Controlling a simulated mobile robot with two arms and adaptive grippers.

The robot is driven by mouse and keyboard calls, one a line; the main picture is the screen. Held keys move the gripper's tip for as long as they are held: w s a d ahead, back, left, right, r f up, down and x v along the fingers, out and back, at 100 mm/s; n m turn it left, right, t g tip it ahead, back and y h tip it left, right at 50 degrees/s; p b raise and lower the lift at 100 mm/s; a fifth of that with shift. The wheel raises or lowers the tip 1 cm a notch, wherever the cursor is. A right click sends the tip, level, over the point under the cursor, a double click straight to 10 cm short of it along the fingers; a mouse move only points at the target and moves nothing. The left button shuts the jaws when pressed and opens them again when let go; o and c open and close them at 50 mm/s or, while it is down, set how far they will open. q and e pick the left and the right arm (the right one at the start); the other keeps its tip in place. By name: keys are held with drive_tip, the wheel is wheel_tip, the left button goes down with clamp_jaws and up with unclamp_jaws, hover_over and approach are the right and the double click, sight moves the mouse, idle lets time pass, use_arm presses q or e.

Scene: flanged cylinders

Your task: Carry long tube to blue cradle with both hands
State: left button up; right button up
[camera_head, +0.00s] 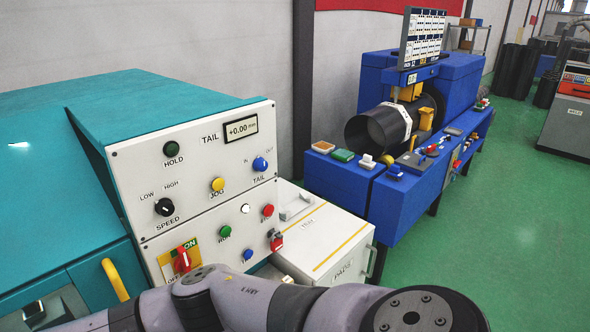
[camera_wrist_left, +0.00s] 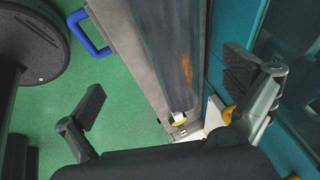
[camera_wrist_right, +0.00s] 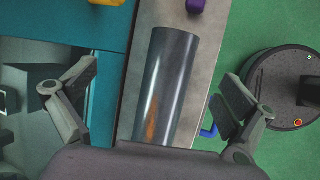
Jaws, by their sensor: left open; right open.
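The long tube is a smooth dark grey cylinder lying on a grey surface beside the teal machine. It shows in the left wrist view (camera_wrist_left: 165,45) and in the right wrist view (camera_wrist_right: 168,85). My left gripper (camera_wrist_left: 165,80) is open, its fingers apart on either side of the tube, not touching it. My right gripper (camera_wrist_right: 153,80) is open in the same way, with the tube between its spread fingers in the picture. Neither gripper shows in the head view. I cannot make out the blue cradle for certain.
A teal machine (camera_head: 160,95) with a control panel stands at the left. A blue machine (camera_head: 400,90) behind holds a dark cylinder (camera_head: 380,128) with a white band. A round dark base (camera_wrist_right: 285,90) stands on the floor. Green floor (camera_head: 520,240) is open at the right.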

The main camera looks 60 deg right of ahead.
drive_tip(key=shift+s+d+r, duration=0.3)
drive_tip(key=shift+d+r, duration=0.25)
drive_tip(key=shift+s+d+r, duration=0.3)
drive_tip(key=shift+d+r, duration=0.25)
